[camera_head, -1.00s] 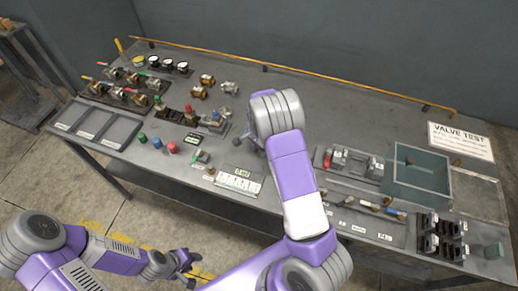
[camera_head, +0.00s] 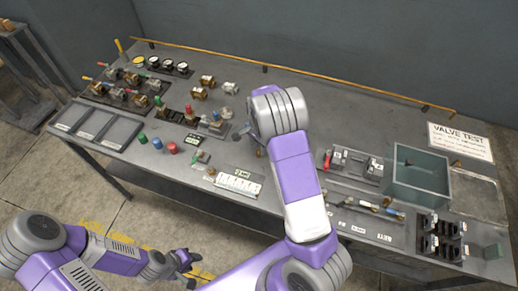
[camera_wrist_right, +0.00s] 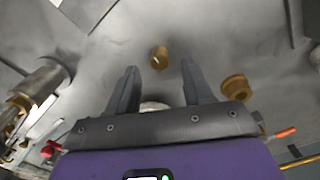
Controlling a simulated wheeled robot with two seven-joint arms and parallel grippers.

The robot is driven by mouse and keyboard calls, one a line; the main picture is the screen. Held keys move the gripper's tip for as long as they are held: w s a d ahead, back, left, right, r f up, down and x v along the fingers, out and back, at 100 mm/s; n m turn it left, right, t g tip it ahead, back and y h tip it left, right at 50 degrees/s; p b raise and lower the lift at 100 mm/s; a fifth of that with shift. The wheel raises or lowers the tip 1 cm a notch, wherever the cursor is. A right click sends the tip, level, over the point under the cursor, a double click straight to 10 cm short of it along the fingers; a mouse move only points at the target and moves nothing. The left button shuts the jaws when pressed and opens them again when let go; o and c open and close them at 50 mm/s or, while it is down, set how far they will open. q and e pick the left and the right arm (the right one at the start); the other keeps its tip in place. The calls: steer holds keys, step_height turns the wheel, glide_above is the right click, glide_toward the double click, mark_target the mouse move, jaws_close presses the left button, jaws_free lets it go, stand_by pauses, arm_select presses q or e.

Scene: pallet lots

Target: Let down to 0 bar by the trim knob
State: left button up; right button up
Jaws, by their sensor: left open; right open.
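In the right wrist view a small brass knob (camera_wrist_right: 158,57) with a pale mark stands on the grey surface, ahead of and between my fingertips; it looks like the trim knob. My right gripper (camera_wrist_right: 158,68) is open, with a finger on either side of the knob's line and no visible contact. In the head view my right gripper (camera_head: 249,140) is low over the middle of the bench, largely hidden by its own wrist, and I cannot make out the knob there. My left gripper (camera_head: 182,262) is open and empty, off the bench's front edge. No pressure reading is legible.
A second brass round part (camera_wrist_right: 236,87) lies right of the knob. Valves (camera_head: 125,95) and gauges (camera_head: 168,65) fill the bench's left. A white labelled panel (camera_head: 238,184) lies near the front edge. A glass-sided bin (camera_head: 420,180) stands at right. The back middle is clear.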

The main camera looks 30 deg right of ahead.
mark_target(259, 152)
steer(key=shift+r, duration=2.2)
